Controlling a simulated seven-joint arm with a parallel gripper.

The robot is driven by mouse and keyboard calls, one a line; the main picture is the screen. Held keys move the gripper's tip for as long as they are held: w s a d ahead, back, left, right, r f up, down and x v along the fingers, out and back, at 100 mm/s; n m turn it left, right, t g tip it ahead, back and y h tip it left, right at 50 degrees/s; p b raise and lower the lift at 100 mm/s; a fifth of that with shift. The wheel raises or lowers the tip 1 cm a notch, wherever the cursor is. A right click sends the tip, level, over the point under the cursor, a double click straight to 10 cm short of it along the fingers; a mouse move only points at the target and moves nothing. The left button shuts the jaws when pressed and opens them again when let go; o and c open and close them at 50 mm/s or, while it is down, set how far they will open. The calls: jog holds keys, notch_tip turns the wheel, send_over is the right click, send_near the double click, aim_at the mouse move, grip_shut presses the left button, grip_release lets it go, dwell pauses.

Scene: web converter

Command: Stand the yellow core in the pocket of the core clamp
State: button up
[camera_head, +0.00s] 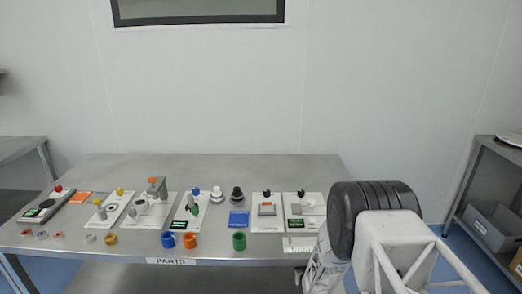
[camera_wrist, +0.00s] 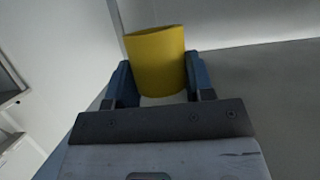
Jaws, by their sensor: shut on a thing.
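The yellow core (camera_wrist: 157,62) is a plain yellow cylinder between the two blue-grey fingers of my gripper (camera_wrist: 160,85) in the wrist view. The fingers are shut on its sides, and it looks somewhat tilted in that view. My gripper and the held core are hidden behind my arm in the head view. A grey device with an orange knob on a white plate (camera_head: 152,204), left of the table's middle, looks like the core clamp. Its pocket is too small to make out clearly.
Blue (camera_head: 168,240), orange (camera_head: 189,240) and green (camera_head: 239,241) cores stand along the front edge. A small yellow ring (camera_head: 110,239) lies further left. Other devices on white plates line the steel table (camera_head: 240,167), whose back strip is clear. A shelf (camera_head: 480,150) stands right.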

jog(key=shift+w+a+f, duration=0.2)
jog(key=shift+w+f, duration=0.3)
jog(key=shift+f, duration=0.05)
jog(key=shift+d+r, duration=0.1)
jog(key=s+d+r, duration=0.5)
jog(key=s+r, duration=0.3)
jog(key=s, duration=0.1)
jog(key=s+d+r, duration=0.6)
jog(key=s+r, duration=0.1)
jog(key=s, duration=0.2)
jog(key=s+a+r+n+y, duration=0.2)
jog(key=s+a+r, duration=0.1)
jog(key=a+r, duration=0.4)
jog(key=s+a+r+n+y, duration=0.2)
jog(key=s+a+r, duration=0.1)
jog(key=a+r, duration=0.4)
notch_tip(320, 180, up, 3)
jog(key=shift+a+r+g+y, duration=0.1)
jog(key=shift+a+g+y, duration=0.1)
jog(key=shift+g+y, duration=0.15)
